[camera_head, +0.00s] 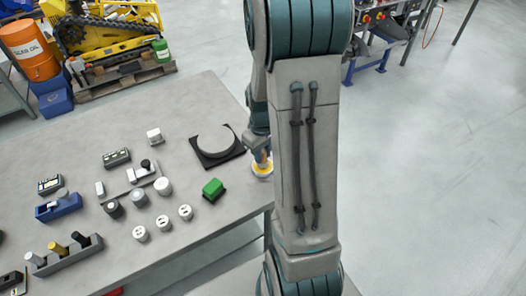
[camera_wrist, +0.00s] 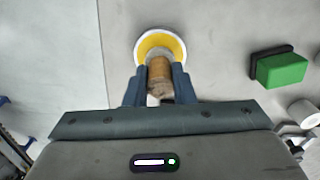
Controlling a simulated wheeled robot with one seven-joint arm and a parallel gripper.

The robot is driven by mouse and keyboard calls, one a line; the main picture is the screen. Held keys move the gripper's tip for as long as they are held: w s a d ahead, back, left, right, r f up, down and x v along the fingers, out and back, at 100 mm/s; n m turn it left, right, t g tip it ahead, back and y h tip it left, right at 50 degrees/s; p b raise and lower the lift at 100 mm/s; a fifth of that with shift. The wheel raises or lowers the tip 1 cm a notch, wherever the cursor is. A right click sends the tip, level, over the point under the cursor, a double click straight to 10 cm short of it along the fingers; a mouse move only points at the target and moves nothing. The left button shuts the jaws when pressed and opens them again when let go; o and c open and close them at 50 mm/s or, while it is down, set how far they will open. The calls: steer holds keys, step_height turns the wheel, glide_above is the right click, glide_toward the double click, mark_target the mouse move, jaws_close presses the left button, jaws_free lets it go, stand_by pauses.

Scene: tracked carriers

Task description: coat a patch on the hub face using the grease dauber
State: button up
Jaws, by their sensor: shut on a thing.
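My gripper (camera_wrist: 160,88) is shut on the brown, cylindrical handle of what looks like the grease dauber (camera_wrist: 159,72). A round yellow face with a white rim (camera_wrist: 160,43) shows just beyond the handle. I cannot tell whether it is a grease dish under the dauber or part of it; the dauber's tip is hidden. In the head view this yellow and white round (camera_head: 262,165) is at the table's right edge, below my gripper (camera_head: 262,153). A black square piece with a round grey middle (camera_head: 217,160) lies to its left; I cannot tell whether it is the hub face.
A green block with a black base (camera_head: 213,188) stands left of my gripper; it is at the right in the wrist view (camera_wrist: 283,70). Several small cylinders (camera_head: 163,186), a blue holder (camera_head: 58,207) and a grey rack (camera_head: 68,259) stand farther left on the grey table (camera_head: 190,255).

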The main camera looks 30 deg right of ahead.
steer(key=shift+f+b, duration=0.6)
stand_by(1.8)
steer(key=shift+r, duration=0.1)
steer(key=shift+r+p, duration=2.45)
steer(key=shift+r, duration=1.05)
